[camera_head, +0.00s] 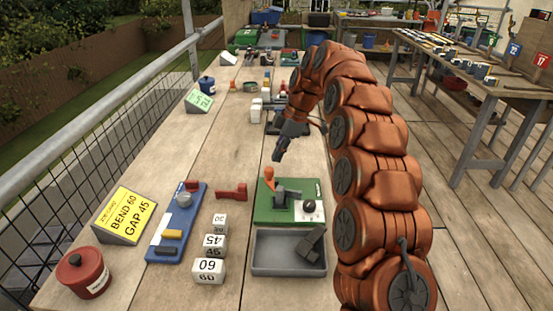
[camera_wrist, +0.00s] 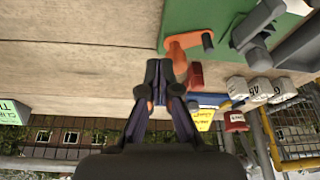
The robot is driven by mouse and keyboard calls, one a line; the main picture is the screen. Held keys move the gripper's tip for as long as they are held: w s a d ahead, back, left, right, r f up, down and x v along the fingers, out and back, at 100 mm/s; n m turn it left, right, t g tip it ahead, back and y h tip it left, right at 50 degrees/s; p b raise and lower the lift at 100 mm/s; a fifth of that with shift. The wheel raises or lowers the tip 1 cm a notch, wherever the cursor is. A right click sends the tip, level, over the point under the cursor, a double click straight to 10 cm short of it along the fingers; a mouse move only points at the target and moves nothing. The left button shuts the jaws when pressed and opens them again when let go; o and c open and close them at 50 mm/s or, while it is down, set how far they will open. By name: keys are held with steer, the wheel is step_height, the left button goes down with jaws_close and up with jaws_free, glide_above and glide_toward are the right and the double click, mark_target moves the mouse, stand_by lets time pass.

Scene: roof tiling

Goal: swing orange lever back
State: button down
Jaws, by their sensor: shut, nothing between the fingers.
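The orange lever (camera_head: 269,175) stands at the far left corner of a green base plate (camera_head: 262,212), which carries a grey bending block (camera_head: 287,196) and a dark round knob. In the wrist view the orange lever (camera_wrist: 186,43) lies just beyond the fingertips, at the edge of the green plate (camera_wrist: 190,17). My gripper (camera_head: 278,157) is shut and empty, pointing down just beyond the lever in the head view. Its fingertips (camera_wrist: 160,76) show close to the lever in the wrist view; I see no clear contact.
A red bracket (camera_head: 232,192), white numbered blocks (camera_head: 208,270) and a blue tray (camera_head: 165,250) lie left of the plate. A grey bin (camera_head: 262,268) sits in front. A yellow sign (camera_head: 124,215) reads BEND 60 GAP 45. A red pot (camera_head: 83,275) stands front left.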

steer(key=shift+v, duration=2.7)
steer(key=shift+d, duration=0.15)
